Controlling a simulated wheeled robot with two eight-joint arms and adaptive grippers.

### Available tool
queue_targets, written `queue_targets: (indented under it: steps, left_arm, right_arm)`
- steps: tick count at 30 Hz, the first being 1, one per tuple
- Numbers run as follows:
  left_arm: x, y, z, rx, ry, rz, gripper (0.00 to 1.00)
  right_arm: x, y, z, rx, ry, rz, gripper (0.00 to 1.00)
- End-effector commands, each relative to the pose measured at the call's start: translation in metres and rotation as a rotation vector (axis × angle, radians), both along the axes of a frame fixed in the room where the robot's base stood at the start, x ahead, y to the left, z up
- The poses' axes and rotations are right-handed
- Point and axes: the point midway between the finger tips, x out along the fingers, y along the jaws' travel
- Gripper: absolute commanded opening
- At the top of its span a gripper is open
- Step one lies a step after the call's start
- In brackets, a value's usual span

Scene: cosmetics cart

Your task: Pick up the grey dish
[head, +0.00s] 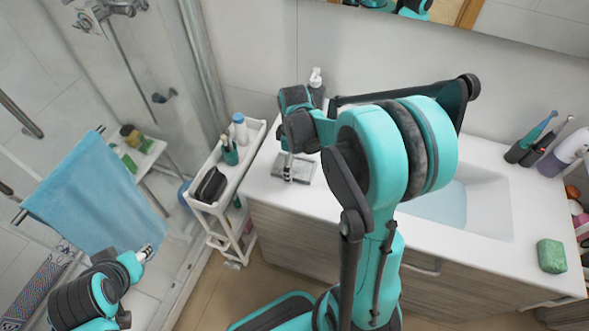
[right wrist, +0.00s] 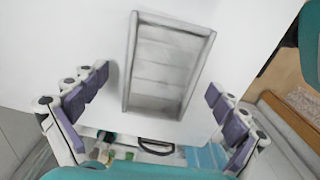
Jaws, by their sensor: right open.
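The grey dish (head: 305,174) is a shallow rectangular tray lying on the white countertop near its left end, partly hidden by my right gripper in the head view. My right gripper (head: 288,172) points down over the dish. In the right wrist view the dish (right wrist: 166,72) is empty, slightly turned, and lies between and beyond the two spread purple-padded fingers, with neither finger visibly touching it. My left gripper (head: 146,253) is at the lower left, away from the counter; its fingers are too small to read.
A soap dispenser (head: 316,86) stands behind the dish. A white trolley (head: 254,150) with a dark pouch (head: 210,186) and bottles stands left of the counter. The sink (head: 480,208) and green block (head: 551,256) lie right. A blue towel (head: 95,195) hangs left.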

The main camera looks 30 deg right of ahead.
Motion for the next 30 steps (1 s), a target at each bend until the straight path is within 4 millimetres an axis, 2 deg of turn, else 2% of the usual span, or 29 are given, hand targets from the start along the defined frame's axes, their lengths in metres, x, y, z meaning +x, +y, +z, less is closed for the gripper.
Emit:
queue_targets:
  steps: [2, 6, 8, 20, 26, 29, 30]
  left_arm:
    - [0.0, 0.0, 0.001, 0.0, 0.0, 0.0, 0.4]
    - [0.0, 0.0, 0.001, 0.0, 0.0, 0.0, 0.4]
    - [0.0, 0.0, 0.001, 0.0, 0.0, 0.0, 0.4]
    - [0.0, 0.0, 0.002, 0.0, 0.0, 0.0, 0.4]
    - [0.0, 0.0, 0.013, 0.0, 0.0, 0.0, 0.4]
    - [0.0, 0.0, 0.023, 0.0, 0.0, 0.0, 0.4]
    - [0.0, 0.0, 0.024, 0.0, 0.0, 0.0, 0.4]
  right_arm:
    - [0.0, 0.0, 0.001, 0.0, 0.0, 0.0, 0.95]
    - [0.0, 0.0, 0.001, 0.0, 0.0, 0.0, 0.58]
    - [0.0, 0.0, 0.001, 0.0, 0.0, 0.0, 0.43]
    - [0.0, 0.0, 0.004, -0.001, -0.001, 0.0, 0.42]
    - [0.0, 0.0, 0.027, 0.0, 0.0, 0.0, 0.42]
    - [0.0, 0.0, 0.049, 0.0, 0.0, 0.0, 0.42]
    - [-0.006, -0.01, 0.052, 0.0, 0.0, -0.005, 0.42]
